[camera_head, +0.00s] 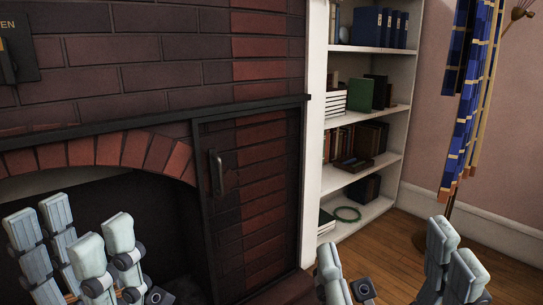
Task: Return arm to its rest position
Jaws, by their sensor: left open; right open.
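My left gripper (72,232) is at the lower left, in front of the dark opening of the brick fireplace. Its pale grey fingers are apart, with nothing seen between them. My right gripper (391,258) is at the bottom right, in front of the wooden floor. Its fingers are spread wide and nothing shows between them. The lower parts of both grippers are cut off by the bottom edge of the picture.
A brick panel with a dark handle (217,174) stands beside the fireplace arch (95,150). A white bookcase (312,150) holds books and a green ring (347,213). A blue hanging (473,100) is at the right. Wooden floor (385,250) shows below the bookcase.

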